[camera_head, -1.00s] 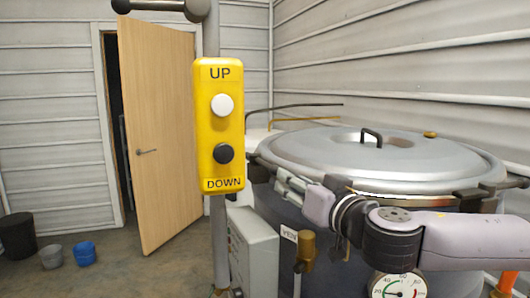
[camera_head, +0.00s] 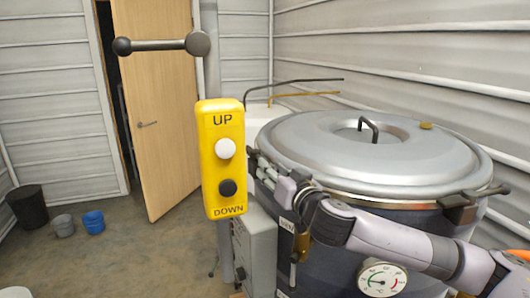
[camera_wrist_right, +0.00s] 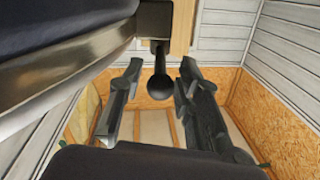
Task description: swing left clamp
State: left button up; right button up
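The left clamp (camera_head: 251,154) is a dark fitting on the left rim of the big steel vessel's lid (camera_head: 350,150). In the right wrist view its bracket (camera_wrist_right: 155,20) sits at the rim, and its dark arm ends in a round ball knob (camera_wrist_right: 158,88). My right gripper (camera_head: 262,165) reaches to the vessel's left side; in its wrist view the gripper (camera_wrist_right: 161,68) is open, one finger each side of the clamp arm and knob. Gaps show on both sides, so it appears not to grip. My left gripper is out of view.
A yellow UP/DOWN control box (camera_head: 222,160) on a pole stands just left of my right gripper. Another dark clamp (camera_head: 465,200) is on the lid's right rim. A dial gauge (camera_head: 382,280) sits below my right arm. Buckets (camera_head: 93,222) stand on the open floor at left.

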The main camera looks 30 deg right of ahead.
jog(key=shift+w+d+p, duration=0.15)
jog(key=shift+w+p, duration=0.25)
jog(key=shift+w, duration=0.8)
jog(key=shift+w+d+p, duration=0.15)
jog(key=shift+w+p, duration=0.25)
jog(key=shift+w, duration=0.8)
jog(key=shift+c, duration=0.3)
grip_shut()
